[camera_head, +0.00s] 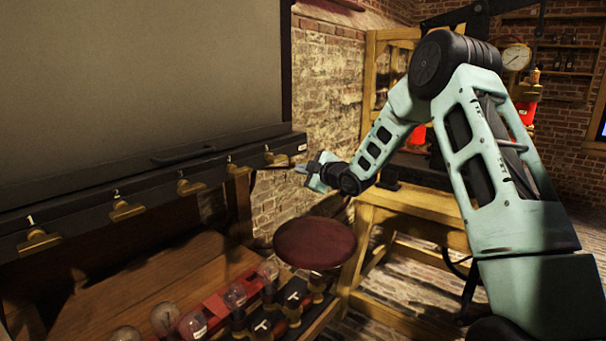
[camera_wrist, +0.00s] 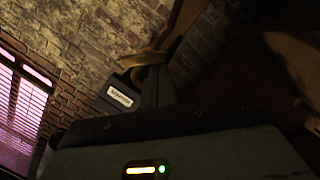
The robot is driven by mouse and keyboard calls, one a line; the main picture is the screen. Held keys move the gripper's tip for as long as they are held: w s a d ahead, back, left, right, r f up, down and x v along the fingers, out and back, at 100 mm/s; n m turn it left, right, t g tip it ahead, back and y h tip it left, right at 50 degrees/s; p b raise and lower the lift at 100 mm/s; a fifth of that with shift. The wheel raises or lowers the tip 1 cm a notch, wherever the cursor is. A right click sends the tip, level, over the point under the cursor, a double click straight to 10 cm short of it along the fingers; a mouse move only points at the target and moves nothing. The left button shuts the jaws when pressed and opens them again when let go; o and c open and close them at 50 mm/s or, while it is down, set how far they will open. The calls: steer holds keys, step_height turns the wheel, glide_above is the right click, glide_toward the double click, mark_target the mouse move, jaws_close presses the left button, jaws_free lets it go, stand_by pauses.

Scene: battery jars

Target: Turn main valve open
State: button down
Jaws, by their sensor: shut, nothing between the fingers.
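A long dark bar (camera_head: 120,190) crosses the left of the head view, with several brass valves along its front and small number labels above them. The rightmost brass valve (camera_head: 277,158) is near the bar's right end, where a small white label (camera_head: 301,148) shows. The wrist view shows a brass piece (camera_wrist: 146,58) on a dark block with a white label (camera_wrist: 119,97), whose text is too blurred to read. I cannot tell for certain which valve is the main one or how far it is turned. My gripper (camera_head: 299,169) is shut and empty, just right of and below the rightmost valve.
Below the bar is a wooden surface (camera_head: 120,285) with several glass bulbs in a row. A round dark red seat (camera_head: 314,243) stands below my gripper. A wooden frame (camera_head: 420,203) stands behind my arm. A brick wall (camera_head: 326,90) is behind the bar's end.

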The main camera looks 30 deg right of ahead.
steer(key=shift+f+n+b, duration=0.5)
steer(key=shift+n+b, duration=0.4)
steer(key=shift+b, duration=1.8)
steer(key=shift+d+f+n+t+h+b, duration=0.2)
steer(key=shift+n+b, duration=0.3)
steer(key=shift+b, duration=0.85)
steer(key=shift+a+f+n+t+h+b, duration=0.2)
steer(key=shift+n+b, duration=0.3)
steer(key=shift+b, duration=0.9)
steer(key=shift+d+n+t+b, duration=0.1)
steer(key=shift+n+t+b, duration=0.3)
steer(key=shift+b, duration=0.95)
steer(key=shift+w+d+f+n+b, duration=0.1)
steer(key=shift+n+b, duration=0.55)
steer(key=shift+b, duration=0.85)
steer(key=shift+d+f+n+b, duration=0.1)
steer(key=shift+n+b, duration=0.55)
steer(key=shift+b, duration=0.8)
